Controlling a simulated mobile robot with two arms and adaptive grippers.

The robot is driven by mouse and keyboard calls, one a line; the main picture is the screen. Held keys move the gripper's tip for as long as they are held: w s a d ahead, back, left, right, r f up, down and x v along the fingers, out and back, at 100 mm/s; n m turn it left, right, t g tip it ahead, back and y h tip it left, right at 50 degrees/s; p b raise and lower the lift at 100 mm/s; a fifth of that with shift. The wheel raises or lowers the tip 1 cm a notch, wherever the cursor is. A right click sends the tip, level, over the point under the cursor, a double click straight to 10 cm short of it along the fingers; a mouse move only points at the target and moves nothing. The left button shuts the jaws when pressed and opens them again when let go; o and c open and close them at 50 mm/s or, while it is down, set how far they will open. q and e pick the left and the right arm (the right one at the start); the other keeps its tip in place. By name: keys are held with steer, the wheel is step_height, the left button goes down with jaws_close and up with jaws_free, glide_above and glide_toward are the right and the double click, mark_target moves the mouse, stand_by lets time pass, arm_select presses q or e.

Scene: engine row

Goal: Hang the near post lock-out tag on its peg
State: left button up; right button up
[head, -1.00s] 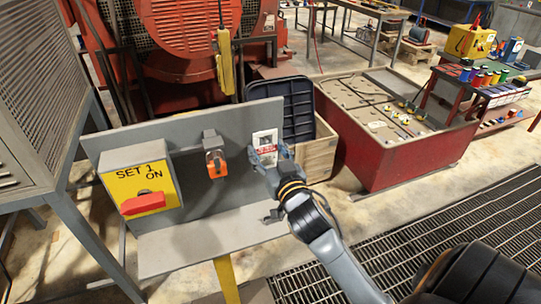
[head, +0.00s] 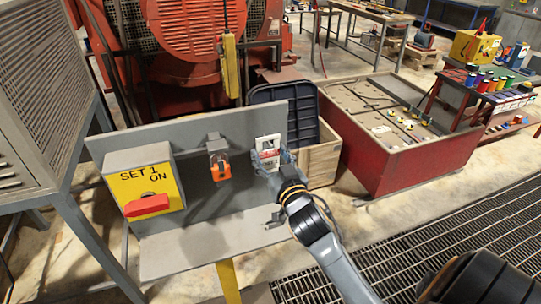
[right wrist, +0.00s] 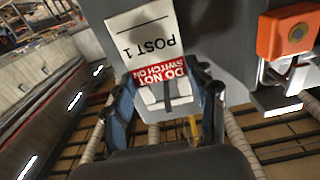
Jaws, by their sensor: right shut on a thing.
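My right gripper (head: 273,163) is shut on the white lock-out tag (head: 268,143) in front of the right part of the grey panel (head: 190,133). In the right wrist view, the tag (right wrist: 145,35) reads "POST 1" upside down, with a red "DO NOT SWITCH ON" band. Its banded end is between the fingers (right wrist: 167,88), and the rest reaches beyond them toward the panel. I cannot make out the tag's peg, nor whether the tag touches the panel. My left gripper is not in view.
An orange padlock (head: 221,171) hangs on a grey bracket left of the tag. Farther left is a yellow "SET 1 ON" switch box (head: 148,184) with a red handle. A shelf (head: 200,245) juts out below. A wooden crate (head: 322,160) and red bin (head: 400,162) stand behind.

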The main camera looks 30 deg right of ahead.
steer(key=o, duration=1.1)
steer(key=shift+c, duration=0.2)
steer(key=v, duration=1.2)
